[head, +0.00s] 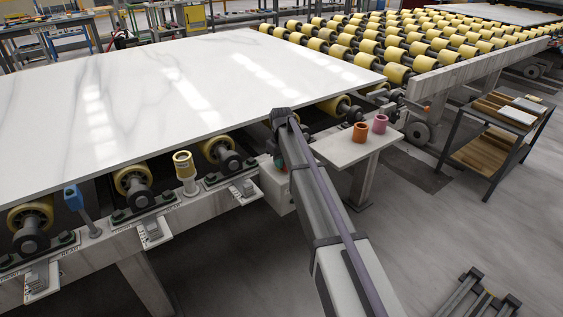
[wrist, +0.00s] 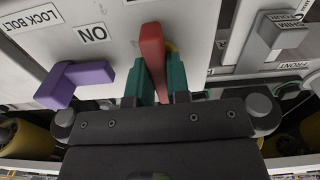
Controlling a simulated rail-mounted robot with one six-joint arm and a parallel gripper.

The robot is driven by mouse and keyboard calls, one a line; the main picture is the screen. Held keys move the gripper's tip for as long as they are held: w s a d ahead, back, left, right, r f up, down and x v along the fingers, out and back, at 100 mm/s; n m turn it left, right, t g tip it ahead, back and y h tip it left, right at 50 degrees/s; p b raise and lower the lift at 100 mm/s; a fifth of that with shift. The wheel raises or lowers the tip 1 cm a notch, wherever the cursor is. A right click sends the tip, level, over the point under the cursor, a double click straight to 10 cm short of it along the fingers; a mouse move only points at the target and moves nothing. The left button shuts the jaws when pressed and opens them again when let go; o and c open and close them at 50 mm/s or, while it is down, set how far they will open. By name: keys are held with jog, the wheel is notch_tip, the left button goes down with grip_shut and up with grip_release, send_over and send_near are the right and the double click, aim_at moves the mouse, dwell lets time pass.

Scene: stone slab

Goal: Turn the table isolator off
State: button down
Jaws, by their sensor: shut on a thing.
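In the wrist view a red handle (wrist: 152,50) stands out from a pale panel, with a label reading "ON" (wrist: 94,34) to its left. I take it for the table isolator's handle. My gripper (wrist: 154,84) has green fingers on both sides of the handle and is shut on it. The handle's lower end and its pivot are hidden between the fingers. In the head view my arm reaches to a pale box (head: 277,187) on the table frame's front edge. The arm hides the handle there, and only a bit of green finger shows.
A purple lever (wrist: 74,82) is close left of my fingers, near a "LOCK BOLT" label (wrist: 32,18). A grey block (wrist: 272,42) is to the right.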

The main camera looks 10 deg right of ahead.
jog(key=shift+m, duration=0.4)
jog(key=c, duration=1.1)
grip_release()
notch_tip(320, 180, up, 11)
jog(key=p, duration=1.1)
jog(key=shift+f, duration=0.1)
